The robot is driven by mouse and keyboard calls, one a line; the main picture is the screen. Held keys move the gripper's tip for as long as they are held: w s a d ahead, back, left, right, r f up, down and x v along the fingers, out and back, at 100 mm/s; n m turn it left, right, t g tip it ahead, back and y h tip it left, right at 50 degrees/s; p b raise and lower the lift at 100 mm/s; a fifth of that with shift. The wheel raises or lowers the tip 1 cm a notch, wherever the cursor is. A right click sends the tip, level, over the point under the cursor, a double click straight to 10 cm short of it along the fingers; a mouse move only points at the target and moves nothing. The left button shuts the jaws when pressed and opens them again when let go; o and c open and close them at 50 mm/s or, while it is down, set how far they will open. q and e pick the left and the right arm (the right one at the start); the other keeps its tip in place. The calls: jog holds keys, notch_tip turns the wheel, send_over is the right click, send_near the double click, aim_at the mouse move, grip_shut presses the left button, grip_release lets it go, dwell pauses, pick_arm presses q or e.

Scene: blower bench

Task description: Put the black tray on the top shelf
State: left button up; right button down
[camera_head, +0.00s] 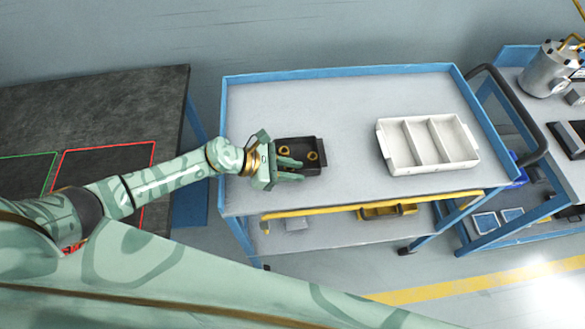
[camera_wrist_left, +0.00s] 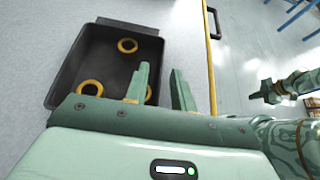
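The black tray (camera_head: 318,170) sits on the grey top shelf (camera_head: 350,95) of a blue-framed cart, near its left front. It holds yellow rings, three of them showing in the left wrist view, where the tray (camera_wrist_left: 103,62) is at upper left. My left gripper (camera_head: 291,168) is at the tray's front part. In the left wrist view its fingers (camera_wrist_left: 161,88) are apart, one over the tray's inside and one outside its right wall. Contact with the wall cannot be told. My right gripper (camera_wrist_left: 262,95) shows small at the right of the left wrist view, its opening unclear.
A white divided bin (camera_head: 428,144) stands on the top shelf to the right. A yellow rail (camera_head: 370,203) runs along the front edge. The lower shelf (camera_head: 340,232) holds a yellow bin (camera_head: 387,211). A dark table (camera_head: 100,100) is at left. The shelf's back middle is clear.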

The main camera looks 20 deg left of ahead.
pick_arm(q)
jog(key=shift+r, duration=0.25)
jog(key=shift+s+a+r, duration=0.1)
jog(key=shift+a+r, duration=0.05)
jog(key=shift+a, duration=0.2)
jog(key=v, duration=1.1)
dwell(0.6)
